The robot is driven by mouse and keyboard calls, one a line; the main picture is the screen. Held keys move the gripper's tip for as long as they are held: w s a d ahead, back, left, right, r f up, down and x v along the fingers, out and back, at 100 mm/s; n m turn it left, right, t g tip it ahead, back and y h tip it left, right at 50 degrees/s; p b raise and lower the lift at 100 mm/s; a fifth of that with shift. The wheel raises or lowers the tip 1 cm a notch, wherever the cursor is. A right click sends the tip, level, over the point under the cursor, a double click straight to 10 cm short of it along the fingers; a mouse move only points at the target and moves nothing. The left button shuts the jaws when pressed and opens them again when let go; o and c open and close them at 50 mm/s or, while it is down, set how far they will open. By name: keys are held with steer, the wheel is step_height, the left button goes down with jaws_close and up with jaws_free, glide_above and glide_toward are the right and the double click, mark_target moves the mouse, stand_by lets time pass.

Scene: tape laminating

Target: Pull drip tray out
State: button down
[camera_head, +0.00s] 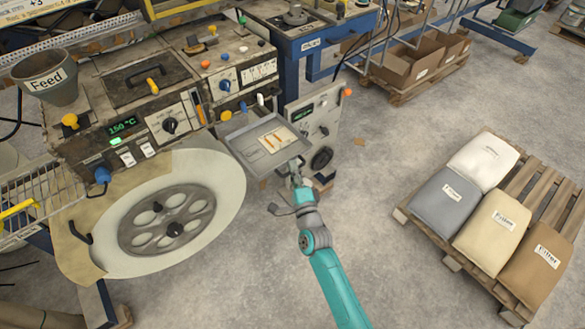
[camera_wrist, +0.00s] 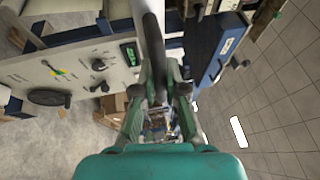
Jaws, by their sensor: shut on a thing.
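The drip tray (camera_head: 240,148) is a shallow grey metal tray, and it sticks out from the front of the machine in the head view. A tan piece with orange-brown strips (camera_head: 277,139) lies in it. My gripper (camera_head: 296,171) is at the tray's near right edge. The exact contact between fingers and bar is partly hidden by the fingers.
A control box with a black knob (camera_head: 321,158) stands right beside the tray. A large white roll (camera_head: 225,190) is at left. A pallet with several sacks (camera_head: 484,225) stands at right. The concrete floor between tray and pallet is mostly clear.

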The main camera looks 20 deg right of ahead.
steer(key=c, duration=1.2)
jaws_free()
steer(key=s+a+f, duration=0.1)
steer(key=s+f, duration=0.1)
steer(key=s, duration=0.9)
steer(key=shift+s, duration=0.4)
